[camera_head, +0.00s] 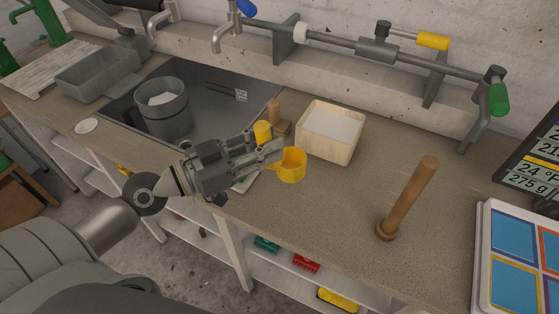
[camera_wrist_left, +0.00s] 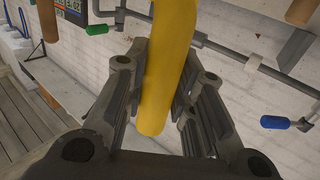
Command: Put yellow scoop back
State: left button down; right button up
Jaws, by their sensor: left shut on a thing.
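The yellow scoop (camera_head: 291,165) is in my left gripper (camera_head: 268,150). Its cup hangs just past the fingertips in the head view, over the counter's front part. In the left wrist view its yellow handle (camera_wrist_left: 166,75) lies between the two fingers of the left gripper (camera_wrist_left: 160,95). A cream square container (camera_head: 331,131) with white contents stands just behind and right of the scoop. A small wooden block with a peg (camera_head: 278,118) is behind the fingers and partly hidden by them. My right gripper is not in view.
A grey pot (camera_head: 163,108) stands on the dark cooktop (camera_head: 205,98) at left. A wooden post (camera_head: 408,195) stands upright at right. A pipe with taps (camera_head: 378,49) runs along the wall. The counter between container and post is clear.

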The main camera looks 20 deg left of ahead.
aim_at(277, 165)
pick_arm(q)
jog(key=w+f, duration=0.1)
jog(key=f, duration=0.1)
jog(key=w+d+f, duration=0.1)
jog(key=f, duration=0.3)
jog(key=shift+w+d, duration=0.4)
jog(key=shift+f+b, duration=0.3)
jog(key=shift+f, duration=0.15)
jog(key=shift+f, duration=0.1)
jog(key=shift+f, duration=0.1)
jog(key=c, duration=1.2)
grip_release()
